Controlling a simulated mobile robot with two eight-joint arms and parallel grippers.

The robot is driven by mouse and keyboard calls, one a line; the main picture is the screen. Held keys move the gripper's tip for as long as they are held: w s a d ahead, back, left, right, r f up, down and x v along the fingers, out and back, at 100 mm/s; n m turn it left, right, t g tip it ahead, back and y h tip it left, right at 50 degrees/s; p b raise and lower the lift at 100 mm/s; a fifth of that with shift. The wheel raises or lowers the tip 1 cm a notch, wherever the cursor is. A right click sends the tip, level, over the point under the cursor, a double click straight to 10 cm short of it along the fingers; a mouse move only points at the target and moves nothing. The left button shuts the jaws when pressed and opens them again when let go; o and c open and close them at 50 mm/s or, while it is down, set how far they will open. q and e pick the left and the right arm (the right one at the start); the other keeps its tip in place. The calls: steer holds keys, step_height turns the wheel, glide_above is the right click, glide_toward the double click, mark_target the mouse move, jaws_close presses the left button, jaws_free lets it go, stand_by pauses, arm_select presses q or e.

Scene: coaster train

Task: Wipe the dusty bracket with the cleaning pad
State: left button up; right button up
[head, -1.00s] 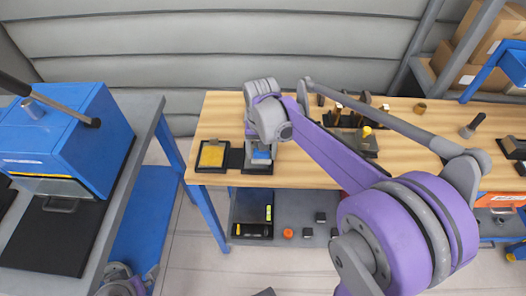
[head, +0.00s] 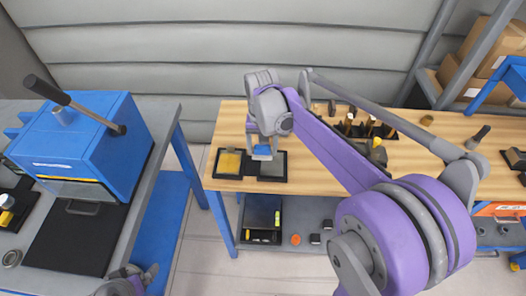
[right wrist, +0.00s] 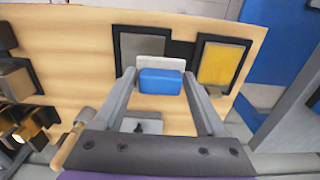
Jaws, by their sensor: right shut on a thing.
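My right gripper (head: 262,152) is shut on the cleaning pad, a blue block (right wrist: 160,82) with a pale plate (right wrist: 160,62) along one side. It holds the pad over the wooden bench, by the black tray (head: 275,179). The tray has a yellow square (head: 229,163) on the left and a grey square (head: 272,168) on the right, partly behind the pad. I cannot tell surely which thing is the dusty bracket. A grey part with a dark mark (right wrist: 140,122) shows between the fingers in the right wrist view.
A blue box machine (head: 80,150) with a lever stands on the left table. Several small parts stand in a dark holder (head: 372,130) farther right on the bench. A lower shelf (head: 340,240) holds a black bin (head: 262,215).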

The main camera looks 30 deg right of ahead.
steer(key=shift+r+p, duration=0.5)
steer(key=shift+r, duration=0.75)
